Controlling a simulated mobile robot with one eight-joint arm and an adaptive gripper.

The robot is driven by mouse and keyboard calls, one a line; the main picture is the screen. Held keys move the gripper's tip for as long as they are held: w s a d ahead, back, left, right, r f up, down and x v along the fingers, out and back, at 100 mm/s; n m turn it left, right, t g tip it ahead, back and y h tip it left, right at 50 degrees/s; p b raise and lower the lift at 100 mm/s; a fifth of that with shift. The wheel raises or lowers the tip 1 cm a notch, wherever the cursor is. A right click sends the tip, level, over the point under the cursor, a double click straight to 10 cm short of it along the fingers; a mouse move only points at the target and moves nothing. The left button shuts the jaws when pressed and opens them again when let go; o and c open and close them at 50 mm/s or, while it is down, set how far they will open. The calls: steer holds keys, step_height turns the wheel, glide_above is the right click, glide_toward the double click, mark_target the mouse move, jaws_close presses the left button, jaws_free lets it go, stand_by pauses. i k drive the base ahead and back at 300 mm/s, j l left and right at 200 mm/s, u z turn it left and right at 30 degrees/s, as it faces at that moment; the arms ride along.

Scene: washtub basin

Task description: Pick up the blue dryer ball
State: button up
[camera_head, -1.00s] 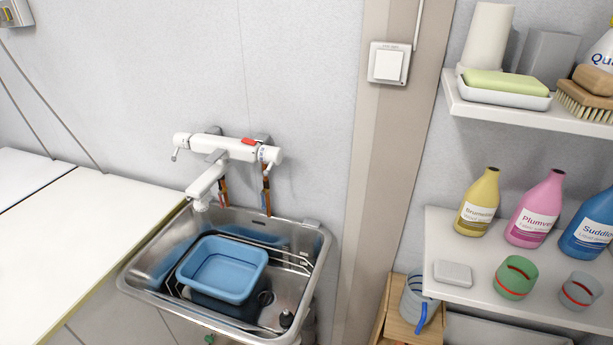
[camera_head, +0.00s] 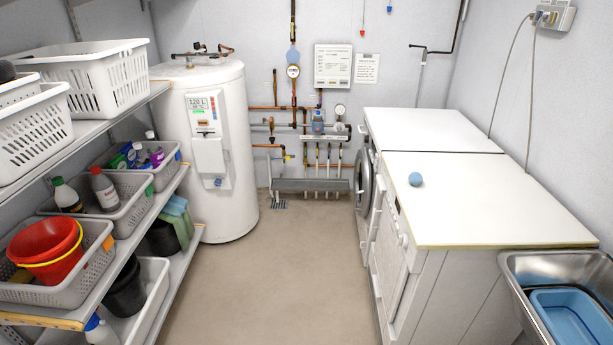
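The blue dryer ball (camera_head: 415,179) is a small round ball. It rests on the white top of the nearer machine (camera_head: 480,205), close to that top's left edge. Nothing touches or covers it in this view. My gripper is not in view, so its place relative to the ball does not show.
A steel basin (camera_head: 515,266) with a blue tub (camera_head: 575,318) stands at the lower right. A second white machine top (camera_head: 425,130) lies behind. Shelves with baskets (camera_head: 110,85) line the left, and a white water heater (camera_head: 215,150) stands beyond. The floor (camera_head: 280,285) between is clear.

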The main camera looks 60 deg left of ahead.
mark_target(415, 178)
steer(key=u, duration=1.4)
steer(key=i+j+z, duration=0.1)
steer(key=i+j, duration=0.7)
steer(key=i+j+z, duration=0.15)
steer(key=i+j, duration=0.65)
steer(key=j, duration=0.15)
